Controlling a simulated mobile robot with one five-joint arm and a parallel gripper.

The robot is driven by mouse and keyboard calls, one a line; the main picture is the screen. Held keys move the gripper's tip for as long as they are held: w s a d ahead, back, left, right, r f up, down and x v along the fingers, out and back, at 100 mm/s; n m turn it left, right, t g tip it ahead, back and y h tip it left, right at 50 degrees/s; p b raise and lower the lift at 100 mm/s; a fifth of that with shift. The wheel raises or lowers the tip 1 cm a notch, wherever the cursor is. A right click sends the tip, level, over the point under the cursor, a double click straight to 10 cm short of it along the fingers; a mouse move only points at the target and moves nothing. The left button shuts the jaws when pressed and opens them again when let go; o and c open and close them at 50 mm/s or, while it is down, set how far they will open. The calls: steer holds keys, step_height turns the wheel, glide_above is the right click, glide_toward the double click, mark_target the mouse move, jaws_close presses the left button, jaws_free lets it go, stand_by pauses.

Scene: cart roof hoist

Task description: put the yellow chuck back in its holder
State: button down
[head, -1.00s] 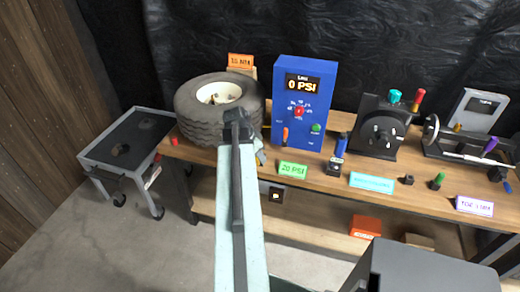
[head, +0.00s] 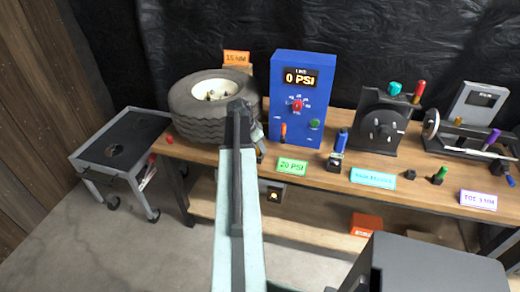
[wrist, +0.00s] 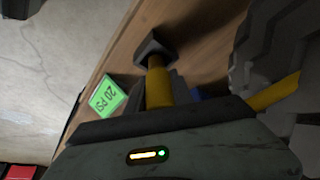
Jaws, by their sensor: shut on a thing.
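My gripper (wrist: 165,118) is shut on the yellow chuck (wrist: 158,88), a short yellow cylinder in front of the jaws in the wrist view. A dark square block (wrist: 153,47) lies at the chuck's far end; I take it as the holder, but cannot tell whether the chuck touches it. Another yellow length (wrist: 275,92) runs to the right near the grey tire; I cannot tell if it joins the chuck. In the head view my arm hides the chuck, and my gripper's end (head: 238,108) is over the bench in front of the tire (head: 212,106).
The wooden bench (head: 230,156) carries the tire, a blue gauge box (head: 302,100) reading 0 PSI, a green 20 PSI sign (head: 292,166), a blue cylinder (head: 341,141) in a dark block, and dark machines to the right. A low cart (head: 120,150) stands left.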

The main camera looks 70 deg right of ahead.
steer(key=shift+a+f+b, duration=0.1)
steer(key=shift+f+b, duration=0.45)
steer(key=shift+b, duration=0.1)
steer(key=shift+r, duration=0.1)
steer(key=c, duration=1.1)
jaws_free()
steer(key=shift+a, duration=0.1)
steer(key=shift+s, duration=0.1)
steer(key=shift+r+p, duration=0.45)
steer(key=shift+p, duration=0.2)
steer(key=p+v, duration=1.1)
steer(key=v, duration=0.1)
